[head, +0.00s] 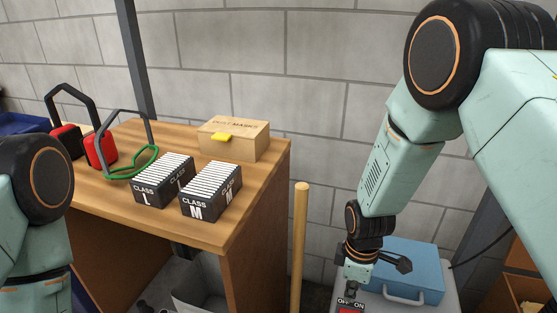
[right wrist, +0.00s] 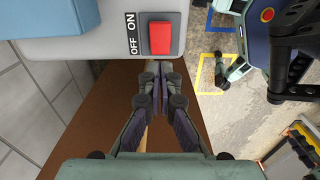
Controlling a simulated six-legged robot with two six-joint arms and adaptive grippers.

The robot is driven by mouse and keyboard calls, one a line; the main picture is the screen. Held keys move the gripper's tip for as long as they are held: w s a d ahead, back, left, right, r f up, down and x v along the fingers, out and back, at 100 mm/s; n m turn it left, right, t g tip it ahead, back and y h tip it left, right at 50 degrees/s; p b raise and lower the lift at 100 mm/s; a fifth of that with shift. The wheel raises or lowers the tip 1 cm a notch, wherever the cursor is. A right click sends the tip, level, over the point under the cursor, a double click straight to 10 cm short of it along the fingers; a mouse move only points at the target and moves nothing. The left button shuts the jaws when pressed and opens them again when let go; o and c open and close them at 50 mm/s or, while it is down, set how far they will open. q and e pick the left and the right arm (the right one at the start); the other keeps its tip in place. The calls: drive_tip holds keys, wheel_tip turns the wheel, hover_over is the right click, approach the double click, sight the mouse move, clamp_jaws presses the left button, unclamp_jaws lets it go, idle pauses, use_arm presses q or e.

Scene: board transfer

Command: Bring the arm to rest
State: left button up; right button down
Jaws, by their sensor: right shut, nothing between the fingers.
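My right arm (head: 385,170) reaches down at the right of the head view. My right gripper (head: 351,288) points down, shut and empty, over the end of a grey surface. The right wrist view shows its fingers closed together (right wrist: 162,70), just short of a red rocker switch (right wrist: 160,36) marked OFF and ON. I cannot tell whether they touch the grey edge. The switch also shows at the bottom of the head view (head: 350,310), partly cut off. Part of my left arm (head: 35,200) shows at the left; its gripper is out of view.
A blue case (head: 415,265) lies on the grey surface beside the gripper. A wooden pole (head: 299,240) stands left of it. The wooden desk (head: 240,232) holds a CLASS I box (head: 150,196), a CLASS M box (head: 196,209), a dust mask box (head: 243,140) and red ear defenders (head: 101,149).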

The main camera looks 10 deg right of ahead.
drive_tip(key=shift+w+m+t, duration=0.3)
drive_tip(key=shift+w+m, duration=0.2)
drive_tip(key=shift+w+d+f+m+t, duration=0.1)
drive_tip(key=shift+w+m+t, duration=0.25)
drive_tip(key=shift+m, duration=0.45)
drive_tip(key=s+f+m, duration=0.1)
drive_tip(key=m, duration=0.1)
drive_tip(key=s+f+m+t, duration=0.1)
drive_tip(key=s+m, duration=0.1)
drive_tip(key=shift+d, duration=0.2)
drive_tip(key=s+f+m+g, duration=0.1)
drive_tip(key=s+f+m, duration=0.2)
drive_tip(key=s, duration=0.9)
drive_tip(key=s+f+m+g, duration=0.1)
drive_tip(key=s+f+m, duration=0.2)
drive_tip(key=s, duration=1)
drive_tip(key=shift+s+d, duration=0.15)
drive_tip(key=shift+d, duration=0.1)
